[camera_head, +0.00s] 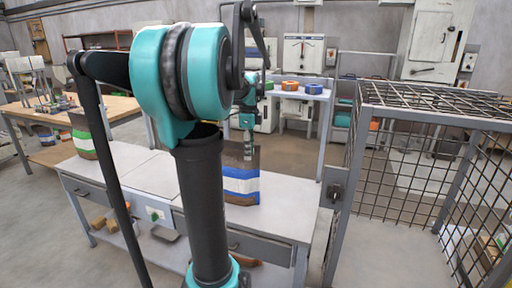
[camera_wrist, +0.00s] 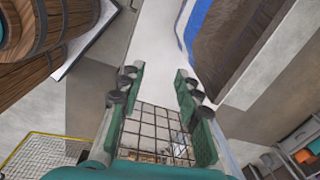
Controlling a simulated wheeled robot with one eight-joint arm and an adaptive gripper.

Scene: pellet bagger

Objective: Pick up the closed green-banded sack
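A sack with blue and white bands (camera_head: 241,186) and a brown upper part stands on the bench right of my arm. My gripper (camera_head: 248,150) is at the upper part of this blue-banded sack. In the wrist view my gripper (camera_wrist: 157,82) has its fingers apart with nothing between them. A brown sack surface with a blue and white edge (camera_wrist: 245,40) lies beyond the right finger.
The bench top (camera_head: 285,205) is clear to the right. A wire mesh cage (camera_head: 430,160) stands at the right. A wooden table (camera_head: 115,105) is at the back left. Wooden barrels (camera_wrist: 45,35) show at the wrist view's upper left. Colored rolls (camera_head: 290,86) sit on a rear table.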

